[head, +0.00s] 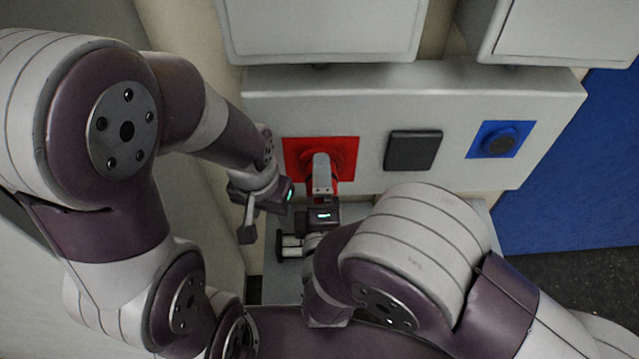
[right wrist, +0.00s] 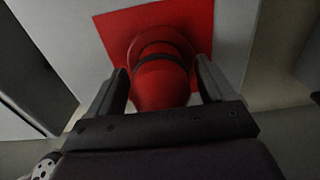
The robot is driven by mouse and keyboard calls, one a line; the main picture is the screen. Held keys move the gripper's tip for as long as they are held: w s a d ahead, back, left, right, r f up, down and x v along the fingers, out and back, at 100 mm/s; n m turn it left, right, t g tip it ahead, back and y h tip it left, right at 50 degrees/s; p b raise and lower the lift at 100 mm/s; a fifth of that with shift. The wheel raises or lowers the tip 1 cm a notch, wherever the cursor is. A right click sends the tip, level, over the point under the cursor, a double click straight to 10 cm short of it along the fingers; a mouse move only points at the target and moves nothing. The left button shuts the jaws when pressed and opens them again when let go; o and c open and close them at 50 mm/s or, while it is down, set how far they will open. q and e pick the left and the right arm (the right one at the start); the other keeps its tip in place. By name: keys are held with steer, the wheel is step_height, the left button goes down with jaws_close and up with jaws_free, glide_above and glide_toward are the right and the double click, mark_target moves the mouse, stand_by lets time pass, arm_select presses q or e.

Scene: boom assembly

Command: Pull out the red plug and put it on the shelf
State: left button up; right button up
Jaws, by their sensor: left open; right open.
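The red plug (right wrist: 162,80) sits in a red square plate (right wrist: 115,30) in the right wrist view. In the head view the plate (head: 293,150) is on the light grey wall panel, and the plug is mostly hidden behind my right gripper (head: 321,172). My right gripper is open, with one finger on each side of the plug in the wrist view (right wrist: 162,85); I cannot tell whether they touch it. My left gripper (head: 263,222) is open and empty, left of and below the red plate. A grey ledge (head: 283,284), possibly the shelf, lies below the panel.
A black square cover (head: 413,150) and a blue plate with a round blue socket (head: 498,141) are right of the red plate. Grey boxes (head: 320,28) overhang the panel. A blue surface (head: 580,170) is at the right. My arms fill much of the foreground.

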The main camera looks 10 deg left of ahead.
arm_select(q)
steer(key=shift+r+p, duration=0.3)
steer(key=shift+r, duration=0.05)
arm_select(e)
steer(key=shift+w+a+r, duration=0.1)
steer(key=shift+w+r, duration=0.05)
steer(key=shift+r, duration=0.15)
steer(key=c, duration=1.4)
arm_select(q)
steer(key=shift+w, duration=0.2)
arm_select(e)
steer(key=shift+f, duration=0.1)
